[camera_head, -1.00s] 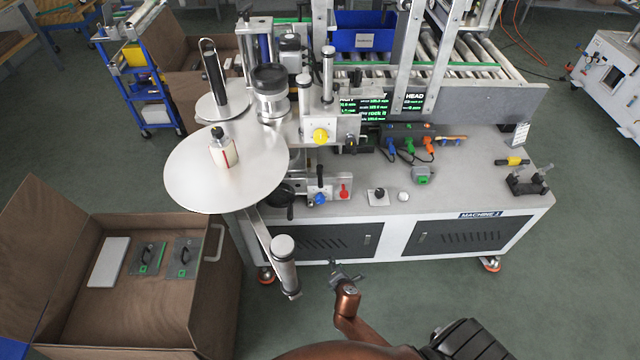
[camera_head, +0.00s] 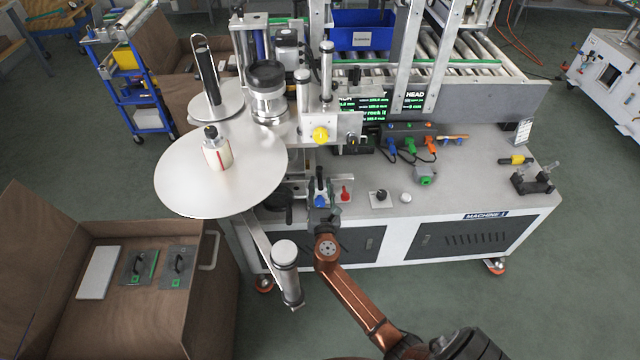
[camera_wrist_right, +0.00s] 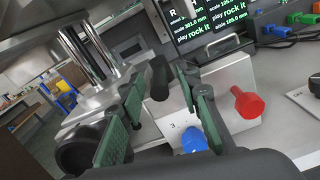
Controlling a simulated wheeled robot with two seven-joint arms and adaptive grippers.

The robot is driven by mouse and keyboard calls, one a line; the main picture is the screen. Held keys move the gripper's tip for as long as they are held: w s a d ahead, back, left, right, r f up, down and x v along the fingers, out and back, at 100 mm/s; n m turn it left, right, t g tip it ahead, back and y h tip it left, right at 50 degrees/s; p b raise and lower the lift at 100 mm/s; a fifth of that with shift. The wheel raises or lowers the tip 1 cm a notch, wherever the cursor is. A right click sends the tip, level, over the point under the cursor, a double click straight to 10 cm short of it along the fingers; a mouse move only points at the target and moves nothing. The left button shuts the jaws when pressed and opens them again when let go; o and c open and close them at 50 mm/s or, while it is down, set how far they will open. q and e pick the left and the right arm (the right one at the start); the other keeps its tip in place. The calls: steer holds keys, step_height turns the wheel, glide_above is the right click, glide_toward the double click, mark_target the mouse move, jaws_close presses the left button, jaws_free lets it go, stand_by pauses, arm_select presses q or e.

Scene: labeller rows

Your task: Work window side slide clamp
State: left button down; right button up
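A small silver block at the machine's front edge carries an upright black handle (camera_head: 319,176), a blue knob (camera_head: 320,201) and a red knob (camera_head: 345,193). No label names the slide clamp. My right gripper (camera_head: 325,216) is just in front of the blue knob. In the right wrist view my right gripper (camera_wrist_right: 165,108) is open, its green-padded fingers apart. The red knob (camera_wrist_right: 248,102) is to the right. I cannot tell whether anything is touched. My left gripper is out of view.
A large white disc (camera_head: 185,180) and a vertical roller (camera_head: 286,268) stand left of the block. An open brown crate (camera_head: 205,318) stands on the floor at lower left.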

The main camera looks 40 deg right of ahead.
steer(key=shift+w+d, duration=0.3)
steer(key=shift+w, duration=0.15)
steer(key=shift+c, duration=0.3)
steer(key=c, duration=0.8)
steer(key=shift+d, duration=0.1)
